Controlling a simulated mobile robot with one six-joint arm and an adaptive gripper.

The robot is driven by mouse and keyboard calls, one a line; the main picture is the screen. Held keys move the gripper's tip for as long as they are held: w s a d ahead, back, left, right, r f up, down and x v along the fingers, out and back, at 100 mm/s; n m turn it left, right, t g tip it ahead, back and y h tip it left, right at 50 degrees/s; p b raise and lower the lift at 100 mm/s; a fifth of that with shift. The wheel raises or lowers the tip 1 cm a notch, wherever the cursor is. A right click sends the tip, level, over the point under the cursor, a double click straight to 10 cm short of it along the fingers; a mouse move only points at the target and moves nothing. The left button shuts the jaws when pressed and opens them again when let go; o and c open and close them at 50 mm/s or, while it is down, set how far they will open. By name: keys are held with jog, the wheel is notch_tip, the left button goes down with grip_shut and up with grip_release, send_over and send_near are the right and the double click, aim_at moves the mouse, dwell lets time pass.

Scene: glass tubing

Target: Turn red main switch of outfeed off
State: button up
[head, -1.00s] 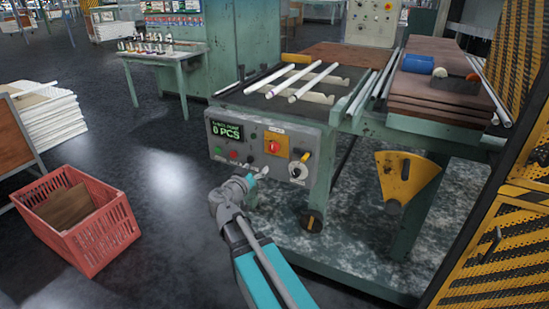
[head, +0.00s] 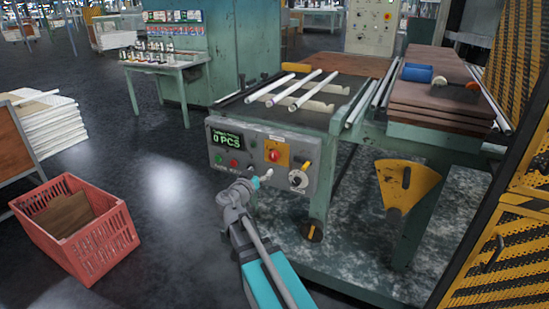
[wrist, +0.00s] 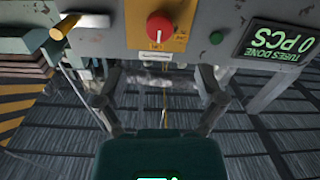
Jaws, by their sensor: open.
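The outfeed control panel (head: 258,158) is a grey box on the front of the green machine. Its red switch (head: 275,155) sits on a yellow-orange plate, right of the green-lit display (head: 227,140). In the wrist view the red knob (wrist: 159,27) shows at the top centre, with the panel upside down; I cannot tell its setting. My gripper (head: 262,179) is just below and slightly left of the switch in the head view. The wrist view shows my gripper (wrist: 160,88) with its fingers spread and empty, apart from the knob.
A selector with a yellow handle (head: 301,175) is right of the switch. A green button (head: 218,158) is below the display. Glass tubes (head: 292,92) lie on the outfeed bed above. A red crate (head: 85,235) stands on the floor at left. Open floor lies between.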

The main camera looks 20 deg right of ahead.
aim_at(273, 157)
jog(key=x, duration=1)
jog(key=shift+d, duration=0.1)
jog(key=shift+c, duration=0.2)
jog(key=c, duration=1.1)
jog(key=shift+d, duration=0.1)
